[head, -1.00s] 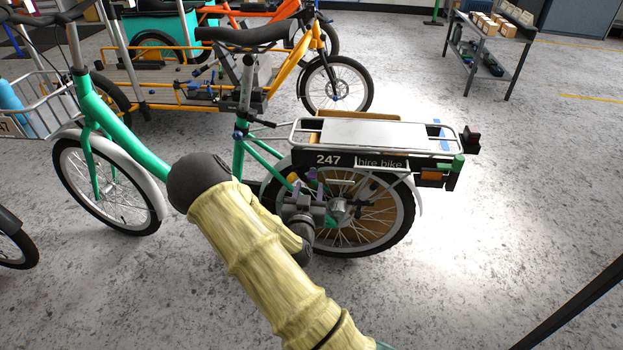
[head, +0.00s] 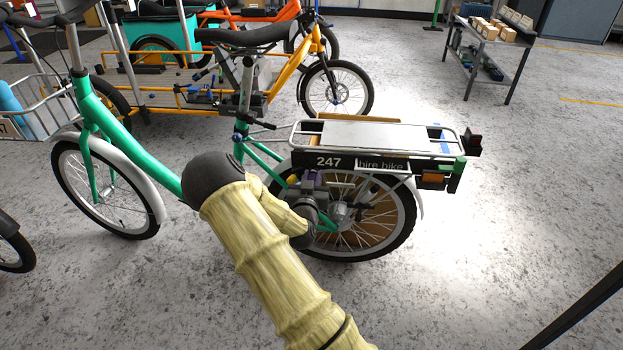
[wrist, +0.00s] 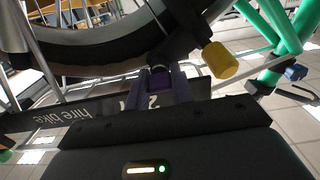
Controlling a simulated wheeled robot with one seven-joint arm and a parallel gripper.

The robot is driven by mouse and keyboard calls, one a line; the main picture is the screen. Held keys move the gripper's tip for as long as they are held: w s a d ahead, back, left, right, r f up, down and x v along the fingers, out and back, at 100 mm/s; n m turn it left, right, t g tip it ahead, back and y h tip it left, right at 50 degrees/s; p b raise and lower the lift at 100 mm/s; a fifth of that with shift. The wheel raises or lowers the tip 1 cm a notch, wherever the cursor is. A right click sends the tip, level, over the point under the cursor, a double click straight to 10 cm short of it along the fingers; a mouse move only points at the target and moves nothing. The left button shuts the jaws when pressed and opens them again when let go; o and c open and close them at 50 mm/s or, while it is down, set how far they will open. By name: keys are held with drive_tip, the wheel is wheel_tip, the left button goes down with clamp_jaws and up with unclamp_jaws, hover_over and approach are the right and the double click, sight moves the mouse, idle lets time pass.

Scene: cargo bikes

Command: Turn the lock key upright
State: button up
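A yellow cylindrical piece (wrist: 219,60) sits on the end of a dark part (wrist: 185,45) beside the rear wheel in the wrist view; I cannot tell whether it is the lock key. A small yellow spot (head: 293,179) shows near the wheel in the head view. In the head view my gripper (head: 311,180) is beside the rear wheel, below the rack's number plate, partly hidden by my arm. The key's angle cannot be made out.
The green hire bike's rear rack (head: 370,135) and black 247 plate (head: 330,161) are just above my gripper. Its spoked rear wheel (head: 385,225) is close behind. An orange-yellow cargo bike (head: 290,65) stands farther back.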

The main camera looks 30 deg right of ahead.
drive_tip(key=shift+r+n+p, duration=0.1)
drive_tip(key=shift+n+p, duration=0.5)
drive_tip(key=shift+n, duration=0.9)
drive_tip(key=o, duration=1)
drive_tip(key=shift+a, duration=0.1)
drive_tip(key=p+v, duration=0.3)
drive_tip(key=v, duration=1.4)
drive_tip(key=shift+s+a+p, duration=0.15)
drive_tip(key=shift+p, duration=0.15)
